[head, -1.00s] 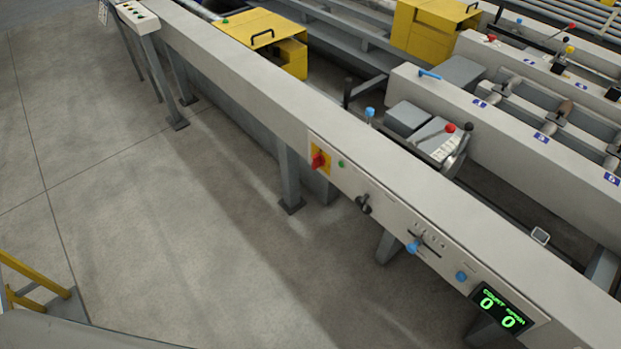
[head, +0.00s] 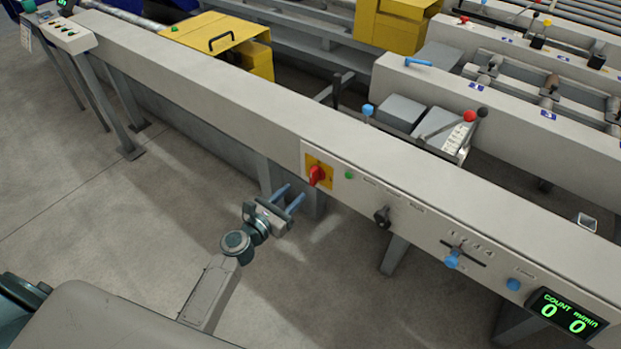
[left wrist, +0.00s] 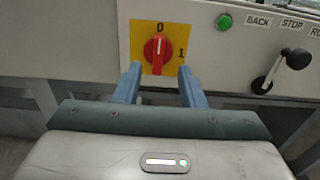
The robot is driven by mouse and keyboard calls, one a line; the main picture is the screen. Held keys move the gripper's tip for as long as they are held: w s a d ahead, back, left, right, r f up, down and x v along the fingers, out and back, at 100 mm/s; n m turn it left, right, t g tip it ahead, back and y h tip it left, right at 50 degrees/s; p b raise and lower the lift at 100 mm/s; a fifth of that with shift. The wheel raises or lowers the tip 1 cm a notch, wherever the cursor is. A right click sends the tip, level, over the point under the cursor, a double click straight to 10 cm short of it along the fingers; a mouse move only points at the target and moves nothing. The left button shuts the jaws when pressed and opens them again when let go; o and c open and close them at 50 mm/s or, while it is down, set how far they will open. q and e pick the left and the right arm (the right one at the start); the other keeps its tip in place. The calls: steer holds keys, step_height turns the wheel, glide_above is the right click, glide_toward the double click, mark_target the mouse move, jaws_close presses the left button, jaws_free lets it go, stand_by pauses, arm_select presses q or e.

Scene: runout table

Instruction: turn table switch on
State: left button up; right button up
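The table switch is a red rotary knob (head: 316,175) on a yellow plate (head: 327,170) at the left end of the panel on the table's front. In the left wrist view the red knob (left wrist: 155,50) stands upright, with "0" above it and "1" to its right. My left gripper (head: 294,196) is open and empty, in front of and a little below the switch. In the left wrist view its two blue fingers (left wrist: 158,76) stand on either side below the knob, apart from each other. I cannot tell whether they touch anything. My right gripper is not in view.
The floor (head: 150,215) in front is mostly clear.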

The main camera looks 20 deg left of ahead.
mark_target(311, 176)
arm_select(q)
steer(key=x, duration=0.9)
steer(key=shift+a+f+p, duration=0.1)
steer(key=shift+f+p, duration=0.05)
steer(key=shift+p, duration=0.2)
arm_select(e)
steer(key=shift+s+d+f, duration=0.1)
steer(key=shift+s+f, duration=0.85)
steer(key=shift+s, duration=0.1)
arm_select(q)
jaws_close()
